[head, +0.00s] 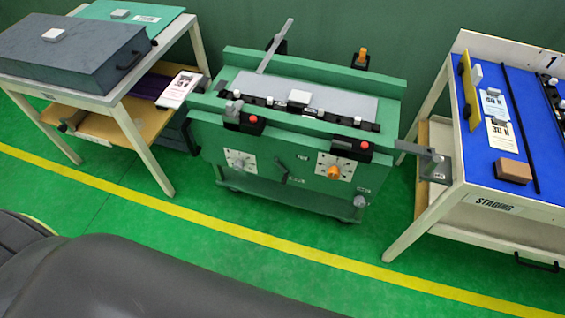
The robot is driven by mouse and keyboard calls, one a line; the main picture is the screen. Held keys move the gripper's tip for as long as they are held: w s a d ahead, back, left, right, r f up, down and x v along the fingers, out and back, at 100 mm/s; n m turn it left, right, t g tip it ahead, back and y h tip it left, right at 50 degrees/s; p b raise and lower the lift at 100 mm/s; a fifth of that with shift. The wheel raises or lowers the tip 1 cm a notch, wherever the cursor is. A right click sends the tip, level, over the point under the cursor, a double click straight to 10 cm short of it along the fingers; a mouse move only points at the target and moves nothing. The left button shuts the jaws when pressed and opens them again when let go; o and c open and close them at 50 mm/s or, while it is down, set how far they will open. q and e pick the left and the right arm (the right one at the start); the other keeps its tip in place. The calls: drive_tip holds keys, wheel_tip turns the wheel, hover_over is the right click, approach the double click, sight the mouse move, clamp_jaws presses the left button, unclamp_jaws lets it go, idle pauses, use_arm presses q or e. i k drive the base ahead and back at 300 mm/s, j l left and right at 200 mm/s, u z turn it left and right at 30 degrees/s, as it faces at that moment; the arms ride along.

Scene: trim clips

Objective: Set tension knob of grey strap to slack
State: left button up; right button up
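A green bench unit (300,130) stands in the middle. Its front has two white dial plates. The left plate (232,155) carries a small grey knob (239,163); its pointer setting is too small to read. The right plate (345,161) carries an orange knob (333,172). A grey-topped fitting (233,108) sits on the unit's front left edge, and an orange-topped one (362,56) at the back right. I cannot make out a grey strap clearly. Neither gripper is in view.
A grey bar (275,45) sticks up at the unit's back. A table with a dark grey case (75,48) stands left. A blue-topped staging table (480,160) stands right, with a grey bracket (435,167) at its corner. Green floor (260,222) is clear in front.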

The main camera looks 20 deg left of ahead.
sight(238, 165)
drive_tip(key=u, duration=1)
